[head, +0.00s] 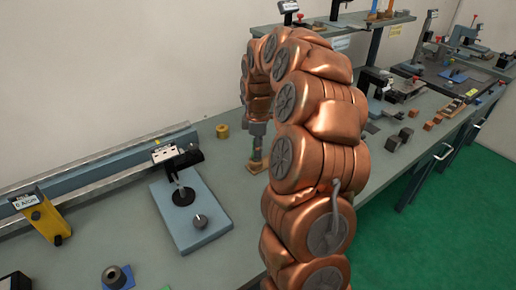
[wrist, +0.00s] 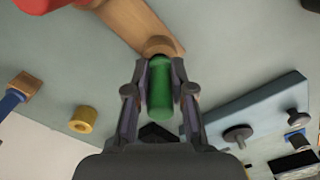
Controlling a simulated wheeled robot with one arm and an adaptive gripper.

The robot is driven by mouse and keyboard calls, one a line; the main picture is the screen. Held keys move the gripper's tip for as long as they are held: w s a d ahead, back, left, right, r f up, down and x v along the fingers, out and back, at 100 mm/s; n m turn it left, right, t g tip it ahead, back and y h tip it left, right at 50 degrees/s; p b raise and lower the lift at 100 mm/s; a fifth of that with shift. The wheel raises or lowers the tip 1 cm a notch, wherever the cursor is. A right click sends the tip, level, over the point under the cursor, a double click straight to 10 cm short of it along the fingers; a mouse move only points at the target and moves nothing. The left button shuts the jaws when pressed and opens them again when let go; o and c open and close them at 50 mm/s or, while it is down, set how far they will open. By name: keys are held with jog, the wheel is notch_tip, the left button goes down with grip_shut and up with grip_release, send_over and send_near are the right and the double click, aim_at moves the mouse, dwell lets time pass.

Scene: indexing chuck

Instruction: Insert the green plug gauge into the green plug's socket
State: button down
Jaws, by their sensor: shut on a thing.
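My gripper (wrist: 160,108) has its two fingers closed around the green plug gauge (wrist: 160,88), seen as a green cylinder. In the head view my gripper (head: 257,140) is above the bench, left of my arm and partly hidden by it. A brown round end sits against the plug's far end, over a wooden strip (wrist: 135,22); I cannot tell whether they touch. The blue-grey fixture plate (head: 205,235), with a black disc (head: 184,196) and a knob (head: 199,221), lies to the left. It also shows at right in the wrist view (wrist: 262,102). The green plug's socket cannot be made out.
A yellow ring (head: 222,131) stands on the bench near the back wall. A long rail (head: 100,172) runs behind the fixture. A yellow sign block (head: 45,218) is at far left. Several small blocks (head: 405,133) lie to the right. Bench between fixture and gripper is clear.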

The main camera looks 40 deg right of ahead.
jog(key=shift+f+b, duration=0.35)
jog(key=shift+f, duration=0.4)
dwell(1.7)
jog(key=c, duration=0.9)
grip_release()
